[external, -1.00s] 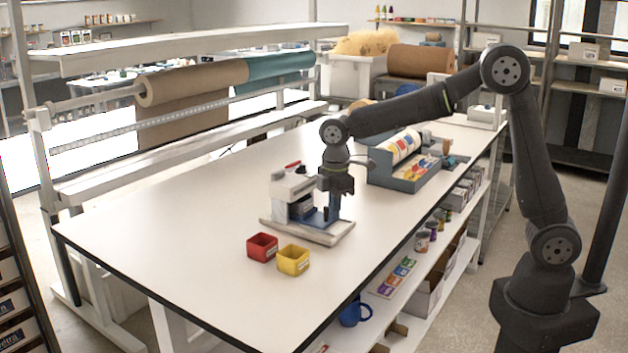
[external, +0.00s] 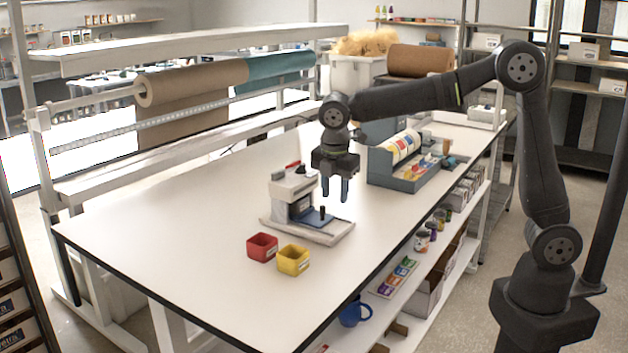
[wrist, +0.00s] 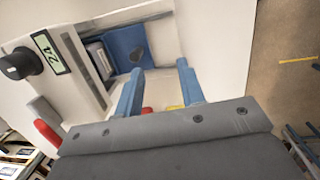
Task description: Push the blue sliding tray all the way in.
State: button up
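The tray's inner end is hidden inside the machine.
A red bin (external: 262,247) and a yellow bin (external: 293,260) stand in front of the machine. A grey-blue rack (external: 398,182) with rolls stands behind to the right. The machine has a black dial (wrist: 18,63) and a display reading 24 (wrist: 48,54). The table's left side is clear.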

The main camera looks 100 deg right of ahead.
aim_at(325, 221)
jog(key=w+a+r+n+h, duration=0.1)
jog(key=a+r+n+h, duration=0.25)
jog(key=r+n, duration=0.55)
jog(key=shift+y, duration=0.45)
jog(key=x, duration=1.1)
jog(key=w+x, duration=0.1)
jog(key=x, duration=0.5)
jog(key=shift+d+r, duration=0.1)
